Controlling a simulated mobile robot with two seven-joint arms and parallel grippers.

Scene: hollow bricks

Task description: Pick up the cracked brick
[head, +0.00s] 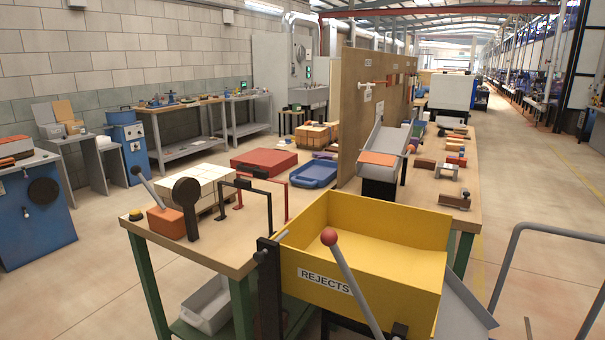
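No brick shows a crack that I can make out at this size. An orange-brown brick (378,158) lies at the lower end of a grey sloping chute (390,138) beside the brown board. Several small reddish and brown brick-like pieces, among them a dark brown one (425,163) and an orange one (456,161), lie on the bench (425,188) to the right of the chute. Neither of my grippers is in view.
A yellow bin (400,255) marked REJECTS, with a red-knobbed lever (329,237), fills the near middle. A tall brown board (366,95) rises behind. An orange lever box (165,222) and black disc (186,192) stand on the left bench end. A grey rail (510,240) stands right.

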